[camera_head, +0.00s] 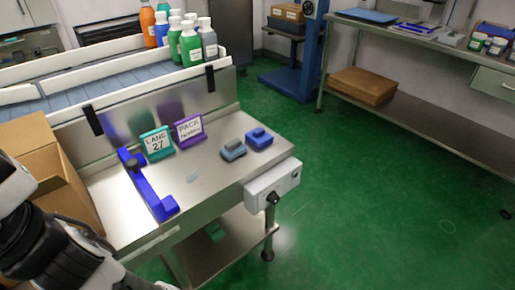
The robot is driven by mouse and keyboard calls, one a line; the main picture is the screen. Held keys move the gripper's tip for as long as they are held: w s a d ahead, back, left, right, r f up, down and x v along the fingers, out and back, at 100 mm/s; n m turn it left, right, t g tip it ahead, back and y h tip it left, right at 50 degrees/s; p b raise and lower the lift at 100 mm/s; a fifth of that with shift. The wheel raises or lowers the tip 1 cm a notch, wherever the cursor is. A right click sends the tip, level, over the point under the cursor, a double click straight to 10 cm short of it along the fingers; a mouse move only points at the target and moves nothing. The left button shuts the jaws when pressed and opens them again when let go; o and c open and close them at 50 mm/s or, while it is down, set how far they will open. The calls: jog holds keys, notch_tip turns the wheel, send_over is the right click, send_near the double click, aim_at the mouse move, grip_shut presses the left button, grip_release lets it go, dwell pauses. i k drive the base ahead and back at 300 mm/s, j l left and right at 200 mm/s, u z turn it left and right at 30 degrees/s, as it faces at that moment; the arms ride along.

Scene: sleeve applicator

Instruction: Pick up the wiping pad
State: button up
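Two small pad-like blocks with raised grips lie side by side on the steel table (215,190), near its right side. One is a grey-blue block (232,150); the other is a brighter blue block (259,139) just right of and behind it. I cannot tell for sure which of them is the wiping pad. My white and black arm shows at the lower left, well apart from both blocks. My gripper's fingers are not in view, so its opening is hidden.
A blue applicator-like bar (147,185), a teal "LANE 27" sign (157,142) and a purple sign (188,130) stand left of the blocks. A cardboard box (40,165) is at the left. Bottles (190,46) stand on the conveyor behind. A control box (272,190) fronts the table.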

aim_at(233, 149)
jog(key=j+z, duration=0.1)
jog(key=z, duration=1.2)
jog(key=k+j, duration=0.1)
jog(key=j, duration=0.25)
jog(key=k+j+z, duration=0.1)
jog(key=j, duration=0.25)
jog(key=k+j, duration=0.1)
jog(key=j, duration=0.25)
